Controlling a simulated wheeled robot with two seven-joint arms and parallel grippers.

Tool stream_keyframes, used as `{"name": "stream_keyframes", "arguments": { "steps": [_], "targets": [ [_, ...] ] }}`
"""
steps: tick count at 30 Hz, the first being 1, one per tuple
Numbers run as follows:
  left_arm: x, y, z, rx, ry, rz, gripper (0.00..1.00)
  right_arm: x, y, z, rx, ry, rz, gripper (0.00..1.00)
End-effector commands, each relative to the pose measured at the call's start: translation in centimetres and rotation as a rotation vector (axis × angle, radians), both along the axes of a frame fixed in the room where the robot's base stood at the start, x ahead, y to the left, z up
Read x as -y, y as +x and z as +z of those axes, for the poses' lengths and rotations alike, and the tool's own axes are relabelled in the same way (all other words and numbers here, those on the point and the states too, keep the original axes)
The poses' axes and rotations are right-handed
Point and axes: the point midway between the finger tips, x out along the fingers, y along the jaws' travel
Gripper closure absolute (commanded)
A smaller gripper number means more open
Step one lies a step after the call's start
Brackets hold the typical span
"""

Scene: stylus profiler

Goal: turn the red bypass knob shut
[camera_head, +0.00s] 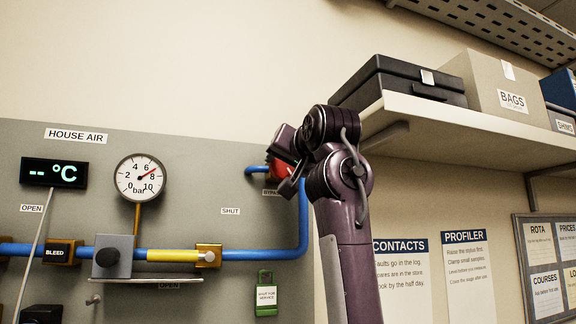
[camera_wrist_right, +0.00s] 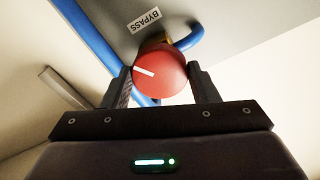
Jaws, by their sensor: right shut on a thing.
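The red bypass knob (camera_wrist_right: 160,74) is round with a white pointer line, and sits on the blue pipe by the BYPASS label (camera_wrist_right: 146,20). In the right wrist view its white line runs across the left part of the knob's face, slightly tilted. My right gripper (camera_wrist_right: 162,88) has one finger on each side of the knob and is shut on it. In the head view the knob (camera_head: 281,171) is mostly hidden behind my right gripper (camera_head: 284,160). My left gripper is not in view.
The grey HOUSE AIR panel (camera_head: 108,180) carries a dial gauge (camera_head: 140,178), blue pipe (camera_head: 303,215), a yellow section (camera_head: 172,256) and a green tag (camera_head: 265,293). A shelf (camera_head: 470,135) with a black case (camera_head: 400,82) and a BAGS box (camera_head: 497,88) overhangs close to my right arm.

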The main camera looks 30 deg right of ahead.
Motion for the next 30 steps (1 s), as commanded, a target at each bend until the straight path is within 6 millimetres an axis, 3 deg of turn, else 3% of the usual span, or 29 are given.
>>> {"name": "stream_keyframes", "arguments": {
  "steps": [14, 21, 22, 25, 26, 30],
  "targets": [
    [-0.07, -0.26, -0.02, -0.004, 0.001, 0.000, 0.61, 0.22, -0.18, 0.19, -0.362, -1.513, -0.003, 0.73],
    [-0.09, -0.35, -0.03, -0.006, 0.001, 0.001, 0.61, 0.38, -0.25, 0.24, -0.576, -2.378, -0.003, 0.74],
    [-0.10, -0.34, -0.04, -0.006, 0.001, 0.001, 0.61, 0.35, -0.21, 0.15, -0.593, -2.447, -0.002, 0.73],
    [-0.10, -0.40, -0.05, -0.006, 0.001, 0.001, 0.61, 0.08, -0.05, 0.01, -0.586, -2.439, 0.001, 0.74],
    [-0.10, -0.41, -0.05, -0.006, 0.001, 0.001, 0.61, 0.10, -0.04, 0.01, -0.585, -2.438, 0.001, 0.44],
    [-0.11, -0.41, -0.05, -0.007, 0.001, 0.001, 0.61, 0.07, -0.04, 0.01, -0.585, -2.435, 0.001, 0.25]
  ]
}}
